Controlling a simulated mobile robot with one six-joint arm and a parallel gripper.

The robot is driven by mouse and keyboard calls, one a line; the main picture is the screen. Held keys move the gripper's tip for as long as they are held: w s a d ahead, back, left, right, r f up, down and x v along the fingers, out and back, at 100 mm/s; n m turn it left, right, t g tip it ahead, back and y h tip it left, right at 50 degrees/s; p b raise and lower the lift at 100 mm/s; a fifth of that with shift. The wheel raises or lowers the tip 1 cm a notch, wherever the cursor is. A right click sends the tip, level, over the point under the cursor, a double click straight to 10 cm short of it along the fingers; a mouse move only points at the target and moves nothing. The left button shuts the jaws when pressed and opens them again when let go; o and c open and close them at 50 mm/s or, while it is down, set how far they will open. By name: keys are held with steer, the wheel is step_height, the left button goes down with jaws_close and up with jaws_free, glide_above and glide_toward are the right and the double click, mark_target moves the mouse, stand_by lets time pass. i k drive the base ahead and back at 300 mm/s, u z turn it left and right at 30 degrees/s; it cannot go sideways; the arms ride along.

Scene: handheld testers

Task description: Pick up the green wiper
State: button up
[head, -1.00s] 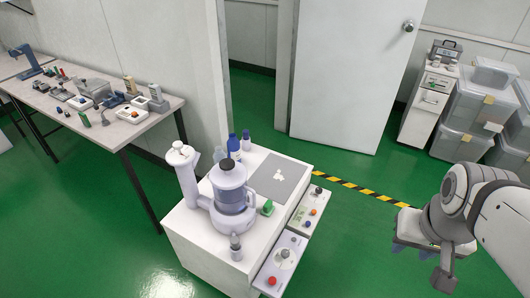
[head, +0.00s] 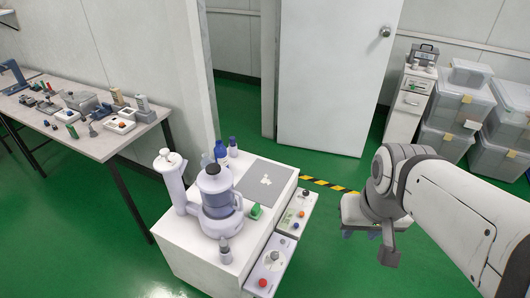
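A small green block-like thing (head: 256,211), which looks like the green wiper, sits on the white cabinet top (head: 185,238). It is just right of the lilac-and-white machine (head: 218,205) and at the near edge of a grey mat (head: 262,187). My gripper (head: 362,234) hangs over the floor to the right of the cabinet, clearly apart from the green thing. Its fingers are small and partly hidden by my wrist, so I cannot tell whether they are open.
Control boxes (head: 294,213) with knobs stand along the cabinet's right side. Blue bottles (head: 221,151) stand at its back. A long table (head: 98,147) at left holds several small devices. Clear bins (head: 451,106) are stacked at back right. Green floor is open around the cabinet.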

mark_target(256, 211)
steer(key=i, duration=0.95)
steer(key=u, duration=0.05)
